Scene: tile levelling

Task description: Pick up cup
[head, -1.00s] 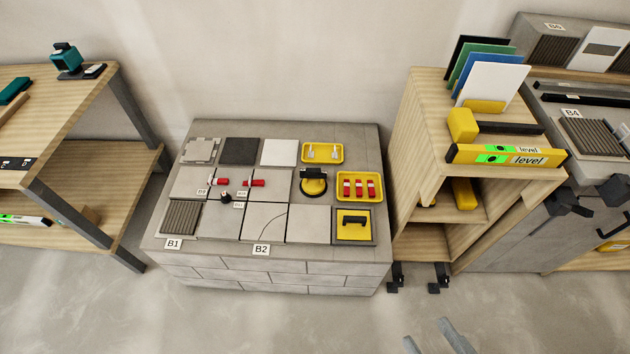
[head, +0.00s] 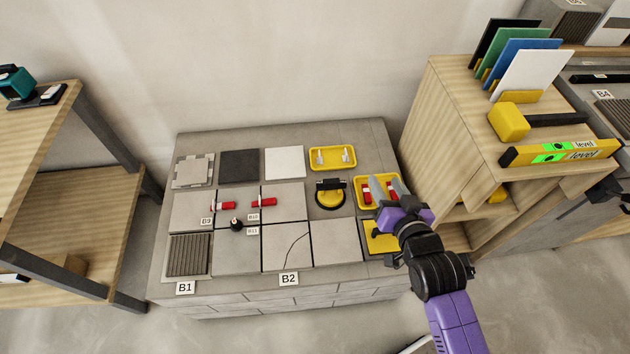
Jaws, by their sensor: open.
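The cup is a round yellow suction cup (head: 331,196) with a black handle, sitting on a grey tile towards the right of the stone block. My gripper (head: 390,186) is open, its two grey fingers over the yellow tray (head: 362,204) of red pieces, to the right of the cup and apart from it. The fingers hide part of this tray. I cannot tell how high the gripper is above it. Nothing shows between the fingers.
A yellow tray with white pieces (head: 333,157) lies behind the cup. A yellow trowel-like tool (head: 380,238) lies in front of the gripper, partly hidden by my arm. Red clips (head: 264,202) sit on tile joints at left. A wooden shelf (head: 440,150) stands close at right.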

